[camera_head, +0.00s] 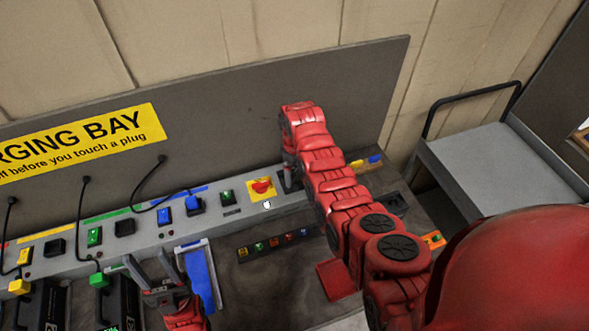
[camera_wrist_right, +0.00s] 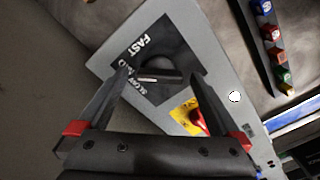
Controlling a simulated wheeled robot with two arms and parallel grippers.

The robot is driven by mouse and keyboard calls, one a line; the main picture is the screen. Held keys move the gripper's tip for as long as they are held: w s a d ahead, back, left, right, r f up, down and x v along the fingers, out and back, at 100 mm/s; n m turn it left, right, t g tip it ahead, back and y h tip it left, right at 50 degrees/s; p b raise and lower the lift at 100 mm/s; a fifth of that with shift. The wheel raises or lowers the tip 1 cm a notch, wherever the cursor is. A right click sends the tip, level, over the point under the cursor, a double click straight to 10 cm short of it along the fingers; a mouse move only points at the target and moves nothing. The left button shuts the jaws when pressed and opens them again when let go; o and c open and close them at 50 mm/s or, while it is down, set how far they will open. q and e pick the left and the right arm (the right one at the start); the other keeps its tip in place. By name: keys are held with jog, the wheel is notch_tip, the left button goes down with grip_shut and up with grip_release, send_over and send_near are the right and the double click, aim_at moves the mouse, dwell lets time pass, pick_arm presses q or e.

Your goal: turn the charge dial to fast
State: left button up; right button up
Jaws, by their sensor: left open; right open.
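The charge dial (camera_wrist_right: 157,70) is a round black knob on a black plate (camera_wrist_right: 182,50), showing in the right wrist view. A pale mark on it points left, toward the partly covered lettering below the word FAST (camera_wrist_right: 132,48). My right gripper (camera_wrist_right: 160,75) is open, with one finger on each side of the dial. I cannot tell whether the fingers touch it. In the head view my right gripper (camera_head: 290,182) is at the panel's right part and its arm hides the dial. My left gripper (camera_head: 148,270) is open and empty at the lower left.
A red emergency button on a yellow plate (camera_head: 260,188) sits just left of my right gripper. Sockets with coloured plugs and cables line the grey panel (camera_head: 145,240) further left. A blue tray (camera_head: 200,275) and a strip of small coloured blocks (camera_head: 275,244) lie in front. A grey cart (camera_head: 480,165) stands right.

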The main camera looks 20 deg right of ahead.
jog(key=c, duration=1.3)
jog(key=shift+w+f+m+b, duration=0.1)
jog(key=shift+m+b, duration=0.2)
jog(key=shift+b, duration=0.35)
jog(key=m+b, duration=0.4)
jog(key=b, duration=0.2)
jog(key=shift+f, duration=0.15)
jog(key=shift+m+b, duration=0.5)
jog(key=shift+m, duration=0.4)
jog(key=shift+r+m, duration=0.25)
jog(key=shift+m, duration=1.05)
jog(key=o, duration=1.3)
jog(key=shift+r, duration=0.1)
